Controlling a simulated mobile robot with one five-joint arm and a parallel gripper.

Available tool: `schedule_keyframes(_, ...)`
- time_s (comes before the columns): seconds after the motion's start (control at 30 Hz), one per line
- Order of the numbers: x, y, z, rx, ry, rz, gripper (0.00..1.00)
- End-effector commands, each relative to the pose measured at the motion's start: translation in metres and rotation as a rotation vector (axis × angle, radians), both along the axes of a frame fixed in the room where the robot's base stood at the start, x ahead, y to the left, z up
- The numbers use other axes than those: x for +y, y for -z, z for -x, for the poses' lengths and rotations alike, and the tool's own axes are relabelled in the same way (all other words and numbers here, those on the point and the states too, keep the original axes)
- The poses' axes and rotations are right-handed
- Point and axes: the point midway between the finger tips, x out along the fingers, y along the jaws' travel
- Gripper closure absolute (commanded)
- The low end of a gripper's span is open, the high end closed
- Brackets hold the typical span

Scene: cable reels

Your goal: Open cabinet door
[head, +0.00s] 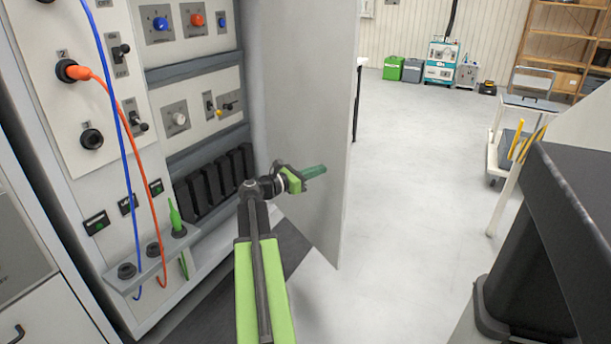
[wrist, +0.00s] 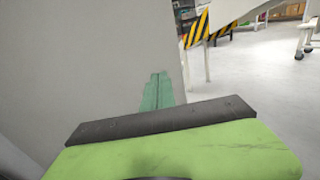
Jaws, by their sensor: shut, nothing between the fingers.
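The grey cabinet door (head: 300,75) stands swung wide from the cabinet (head: 50,130), with the panels inside exposed. My gripper (head: 321,169) is in front of the door's inner face, close to its free edge. In the wrist view, my gripper's green fingers (wrist: 159,76) are together and empty, against the background of the grey door (wrist: 90,70), just left of its edge. Whether the fingertips touch the door cannot be told. No door handle shows.
Blue and orange cables (head: 130,160) hang at the cabinet front, left of my arm. A white cart (head: 510,140) stands to the right. A yellow-and-black striped part (wrist: 197,42) shows beyond the door edge. The floor beyond the door is largely clear.

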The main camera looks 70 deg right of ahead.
Motion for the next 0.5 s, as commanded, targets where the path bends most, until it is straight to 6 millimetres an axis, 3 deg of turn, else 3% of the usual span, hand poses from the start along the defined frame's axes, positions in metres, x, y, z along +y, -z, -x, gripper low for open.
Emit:
schedule_keyframes(0.2, -0.031, 0.0, 0.022, 0.0, 0.001, 0.0, 1.0)
schedule_keyframes(0.5, -0.041, 0.0, 0.031, 0.0, 0.0, 0.0, 1.0)
